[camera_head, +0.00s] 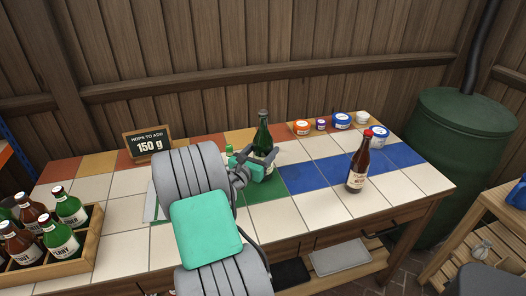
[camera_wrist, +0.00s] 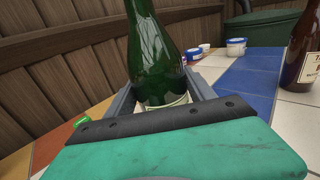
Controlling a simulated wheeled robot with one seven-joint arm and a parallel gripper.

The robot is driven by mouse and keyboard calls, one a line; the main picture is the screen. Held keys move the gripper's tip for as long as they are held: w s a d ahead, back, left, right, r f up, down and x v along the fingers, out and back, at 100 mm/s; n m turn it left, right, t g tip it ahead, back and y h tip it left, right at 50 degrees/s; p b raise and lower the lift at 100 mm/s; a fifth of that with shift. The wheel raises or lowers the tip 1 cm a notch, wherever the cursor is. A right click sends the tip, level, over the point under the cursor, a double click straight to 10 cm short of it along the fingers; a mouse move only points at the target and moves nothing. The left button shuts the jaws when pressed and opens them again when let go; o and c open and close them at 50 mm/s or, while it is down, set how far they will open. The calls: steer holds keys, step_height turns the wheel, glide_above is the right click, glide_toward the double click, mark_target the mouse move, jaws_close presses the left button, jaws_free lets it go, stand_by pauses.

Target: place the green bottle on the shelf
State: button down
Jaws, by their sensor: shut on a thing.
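The green bottle (camera_head: 263,133) stands upright at the back middle of the tiled table (camera_head: 320,205), over or near the green tiles. It has a dark neck and a pale label. My gripper (camera_head: 262,158) is shut on it; in the wrist view its dark neck and shoulder (camera_wrist: 155,45) rise between the two grey fingers (camera_wrist: 160,98). Whether its base touches the tiles is hidden. A lower shelf under the table (camera_head: 375,263) holds a grey tray (camera_head: 340,257). A wooden slatted rack (camera_head: 475,262) stands at the right; part of a shelf (camera_head: 5,152) shows at the left edge.
A brown bottle (camera_head: 359,164) stands on the blue and white tiles. Several small tubs (camera_head: 342,120) line the back right. A sign (camera_head: 149,143) stands at the back left. A wooden crate (camera_head: 85,262) of bottles is at left. A green barrel (camera_head: 455,135) stands behind the table.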

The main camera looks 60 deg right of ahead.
steer(key=shift+r, duration=0.15)
steer(key=shift+c, duration=1.6)
jaws_free()
steer(key=shift+f, duration=0.25)
